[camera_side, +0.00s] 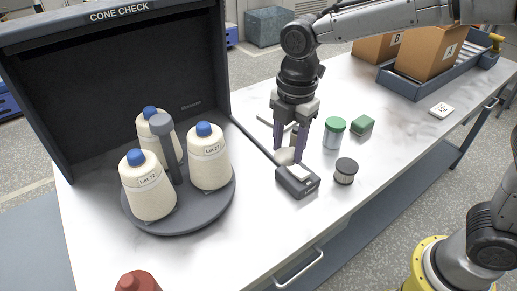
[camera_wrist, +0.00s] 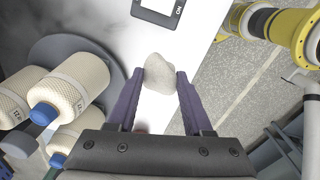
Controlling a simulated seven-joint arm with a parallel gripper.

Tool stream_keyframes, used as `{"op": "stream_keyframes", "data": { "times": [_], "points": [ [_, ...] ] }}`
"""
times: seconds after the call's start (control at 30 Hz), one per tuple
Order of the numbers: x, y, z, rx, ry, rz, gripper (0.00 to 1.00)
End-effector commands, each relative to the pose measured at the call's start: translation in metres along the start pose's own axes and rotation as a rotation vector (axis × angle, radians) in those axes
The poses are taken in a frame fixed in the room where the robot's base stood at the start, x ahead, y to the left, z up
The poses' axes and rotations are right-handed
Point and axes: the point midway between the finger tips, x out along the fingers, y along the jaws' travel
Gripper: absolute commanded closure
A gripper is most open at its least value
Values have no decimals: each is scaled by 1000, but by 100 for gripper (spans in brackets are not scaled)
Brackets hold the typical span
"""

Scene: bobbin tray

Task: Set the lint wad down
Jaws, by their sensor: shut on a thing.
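The lint wad (camera_side: 285,157) is a small off-white lump. In the wrist view the lint wad (camera_wrist: 160,74) sits between the two purple fingertips. My gripper (camera_side: 290,153) points down and is shut on the wad; the fingers also show in the wrist view (camera_wrist: 160,78). I cannot tell whether the wad touches the white tabletop (camera_side: 240,262).
A grey turntable (camera_side: 180,222) with several cream cones (camera_side: 151,192) stands left, before a dark booth (camera_side: 110,95). A red object (camera_side: 138,281) is at the front edge.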

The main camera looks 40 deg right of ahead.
Motion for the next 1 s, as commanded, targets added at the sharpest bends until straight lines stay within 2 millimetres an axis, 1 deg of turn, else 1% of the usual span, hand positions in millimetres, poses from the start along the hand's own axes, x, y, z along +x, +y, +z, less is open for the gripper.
{"op": "stream_keyframes", "data": {
  "times": [0.03, 0.1, 0.2, 0.33, 0.47, 0.57, 0.7, 0.97, 1.0],
  "points": [
    [4, 16, 21, 38, -3, -4, 100],
    [7, 31, 45, 82, -5, -6, 100],
    [14, 44, 75, 147, -8, -13, 100],
    [23, 48, 99, 204, -10, -28, 100],
    [29, 52, 109, 227, -11, -37, 100],
    [35, 64, 112, 230, -11, -38, 100],
    [48, 90, 113, 229, -11, -36, 100],
    [71, 137, 116, 229, -11, -35, 100],
    [79, 143, 117, 229, -11, -39, 100]
  ]
}}
